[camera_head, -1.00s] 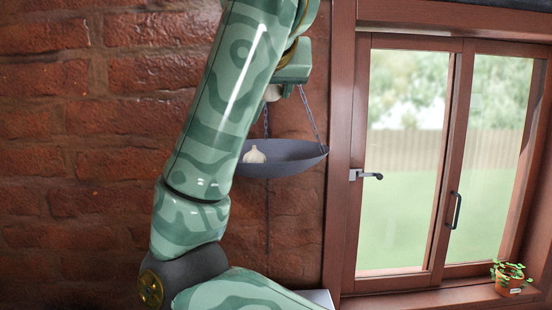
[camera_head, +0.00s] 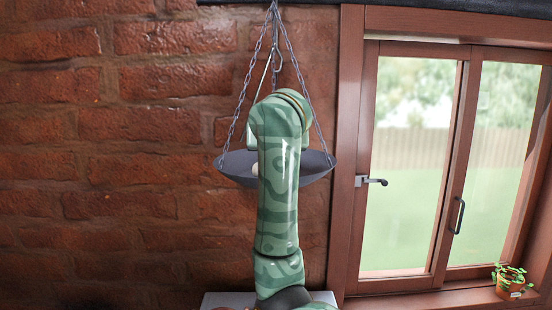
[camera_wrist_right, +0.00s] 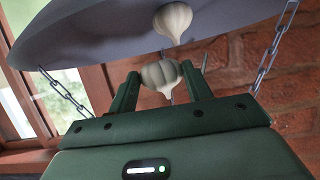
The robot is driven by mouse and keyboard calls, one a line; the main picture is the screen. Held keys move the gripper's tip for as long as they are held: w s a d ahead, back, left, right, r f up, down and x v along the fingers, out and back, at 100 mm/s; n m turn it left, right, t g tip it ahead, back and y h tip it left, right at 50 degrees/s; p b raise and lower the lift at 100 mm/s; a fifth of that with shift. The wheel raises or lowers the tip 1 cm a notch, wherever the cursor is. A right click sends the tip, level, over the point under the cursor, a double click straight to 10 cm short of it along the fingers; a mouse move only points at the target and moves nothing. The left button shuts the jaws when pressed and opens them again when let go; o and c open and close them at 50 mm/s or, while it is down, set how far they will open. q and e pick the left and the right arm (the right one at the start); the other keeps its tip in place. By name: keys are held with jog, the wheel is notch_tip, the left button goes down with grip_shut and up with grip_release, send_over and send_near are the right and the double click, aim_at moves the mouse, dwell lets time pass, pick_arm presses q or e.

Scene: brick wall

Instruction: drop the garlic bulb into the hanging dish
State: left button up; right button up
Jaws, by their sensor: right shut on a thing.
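The dark hanging dish (camera_head: 232,166) hangs on chains against the brick wall in the head view, partly hidden by my right arm. A pale garlic bulb (camera_head: 255,170) in the dish peeks out beside the arm. In the right wrist view, which looks upside down, the dish (camera_wrist_right: 90,35) fills the top, with that bulb (camera_wrist_right: 172,21) in it. My right gripper (camera_wrist_right: 161,76) is shut on another garlic bulb (camera_wrist_right: 162,72), close to the one in the dish. Whether the held bulb touches the dish is unclear. The head view hides the held bulb. My left gripper is not in view.
Thin chains (camera_head: 243,98) run from the dish up to a hook, close beside my right arm. A window (camera_head: 410,150) with handles stands at the right, with a small potted plant (camera_head: 510,282) on its sill. The brick wall at left is clear.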

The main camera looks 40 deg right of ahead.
notch_tip(320, 180, down, 3)
jog(key=shift+w+d+f+p, duration=0.1)
jog(key=shift+w+d+p, duration=0.05)
jog(key=shift+p, duration=0.55)
jog(key=shift+f, duration=0.2)
jog(key=o, duration=1)
jog(key=shift+f, duration=0.1)
jog(key=shift+c, duration=0.2)
jog(key=b+v, duration=0.3)
jog(key=v, duration=0.9)
